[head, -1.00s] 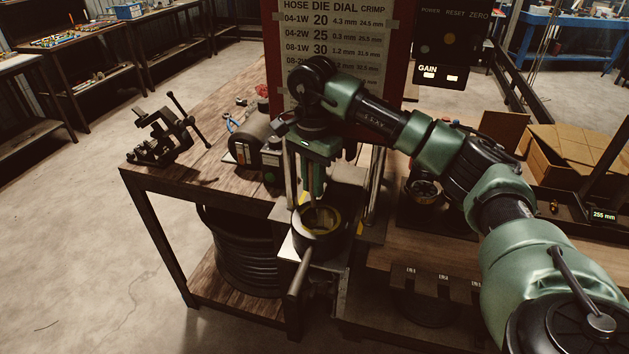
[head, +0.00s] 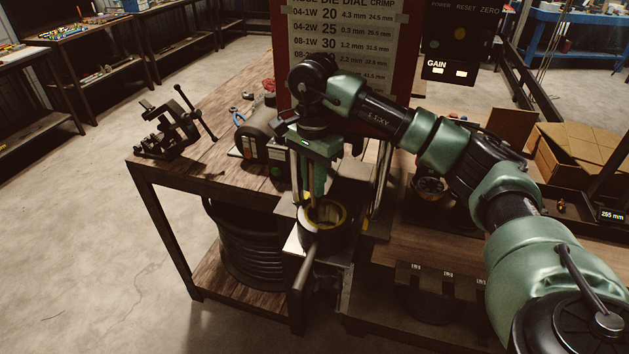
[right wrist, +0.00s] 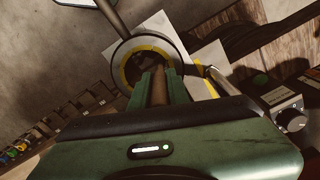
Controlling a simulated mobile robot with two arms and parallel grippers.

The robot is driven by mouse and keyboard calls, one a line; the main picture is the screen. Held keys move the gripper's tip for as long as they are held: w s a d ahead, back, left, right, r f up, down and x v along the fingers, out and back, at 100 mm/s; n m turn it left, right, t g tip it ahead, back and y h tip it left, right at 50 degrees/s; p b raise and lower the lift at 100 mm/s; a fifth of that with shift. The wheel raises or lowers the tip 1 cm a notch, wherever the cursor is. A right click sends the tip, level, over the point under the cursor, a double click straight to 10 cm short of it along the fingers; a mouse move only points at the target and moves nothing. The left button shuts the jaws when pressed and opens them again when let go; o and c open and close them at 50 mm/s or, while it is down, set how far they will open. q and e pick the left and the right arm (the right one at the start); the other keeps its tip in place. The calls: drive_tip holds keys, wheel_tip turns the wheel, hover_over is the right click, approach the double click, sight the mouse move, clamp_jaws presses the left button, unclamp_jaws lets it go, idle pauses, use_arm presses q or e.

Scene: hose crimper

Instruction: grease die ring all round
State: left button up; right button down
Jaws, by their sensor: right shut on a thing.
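The die ring (head: 322,236) is a dark round ring with a yellowish inner rim, on the crimper at the table's front edge. It also shows in the right wrist view (right wrist: 181,56), its opening facing me. My right gripper (head: 314,194) points down over the ring's opening. It is shut on a brown rod-like handle (right wrist: 159,88), which looks like a grease brush. The handle's far end reaches into the ring's opening. I cannot tell whether its tip touches the inner wall. My left gripper is not in view.
A metal bar (head: 304,275) sticks out in front of the ring. Bright posts (head: 378,185) stand close beside my gripper. A red panel with a die chart (head: 345,50) rises behind. A vise (head: 175,128) stands at the table's left corner. Cardboard boxes (head: 575,160) are at right.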

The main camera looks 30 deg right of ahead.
drive_tip(key=shift+s, duration=0.15)
drive_tip(key=shift+s+a, duration=0.25)
drive_tip(key=shift+a, duration=0.05)
drive_tip(key=shift+s, duration=0.1)
drive_tip(key=shift+s+a, duration=0.15)
drive_tip(key=shift+s, duration=0.3)
drive_tip(key=shift+s+b, duration=0.1)
drive_tip(key=shift+b, duration=0.25)
drive_tip(key=shift+s, duration=0.4)
